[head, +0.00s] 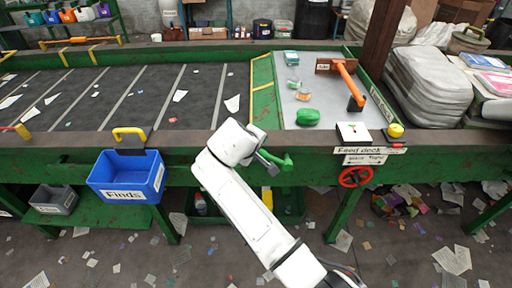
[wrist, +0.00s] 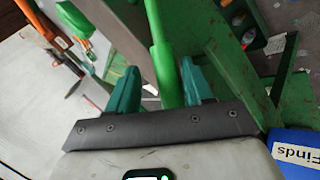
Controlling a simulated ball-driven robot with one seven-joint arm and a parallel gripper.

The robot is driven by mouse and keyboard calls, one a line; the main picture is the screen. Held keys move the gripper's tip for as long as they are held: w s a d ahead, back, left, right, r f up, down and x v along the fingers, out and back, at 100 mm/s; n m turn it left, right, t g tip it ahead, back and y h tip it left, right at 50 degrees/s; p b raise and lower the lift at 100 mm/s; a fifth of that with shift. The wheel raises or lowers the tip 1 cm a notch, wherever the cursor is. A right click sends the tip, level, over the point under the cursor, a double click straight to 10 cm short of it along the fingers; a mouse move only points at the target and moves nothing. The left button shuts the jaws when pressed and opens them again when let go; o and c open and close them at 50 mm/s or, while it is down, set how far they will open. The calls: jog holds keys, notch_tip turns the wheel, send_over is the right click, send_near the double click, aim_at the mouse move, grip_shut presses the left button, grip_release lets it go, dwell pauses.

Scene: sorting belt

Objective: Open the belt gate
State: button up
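A bright green handle (head: 284,161) sticks out at the front edge of the belt frame, below the feed deck. In the wrist view this green handle (wrist: 163,62) runs between the two teal fingers. My gripper (head: 271,158) is at the handle; in the wrist view my gripper (wrist: 157,80) has its fingers apart, one on each side, with a gap visible on the left. A green and yellow barrier (head: 263,100) stands between the dark belt (head: 150,92) and the pale feed deck (head: 320,112). I cannot tell whether the handle belongs to it.
An orange lever (head: 349,84) with a brown labelled plate stands on the feed deck, near a green lump (head: 307,117). A red wheel (head: 355,177) sits under the deck's front. A blue Finds bin (head: 126,176) hangs at left. Papers litter the floor.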

jog(key=v, duration=1)
jog(key=shift+s+r+b, duration=0.25)
jog(key=shift+r+b, duration=0.05)
jog(key=shift+b, duration=0.15)
jog(key=s+d+f+m+g+y, duration=0.2)
jog(key=s+d+f+m+g, duration=0.25)
jog(key=s+d+f, duration=1.25)
jog(key=s+d+f+m, duration=0.2)
jog(key=s+d, duration=0.2)
jog(key=s, duration=0.3)
jog(key=s+d+f+m+g, duration=0.1)
jog(key=s+d, duration=0.3)
jog(key=s, duration=0.4)
jog(key=s+d+f+m+g, duration=0.1)
jog(key=s+d+f+m, duration=0.2)
jog(key=s, duration=0.4)
jog(key=shift+s+d+m+y, duration=0.35)
jog(key=shift+d+y, duration=0.05)
jog(key=shift+d, duration=0.2)
jog(key=shift+g, duration=0.25)
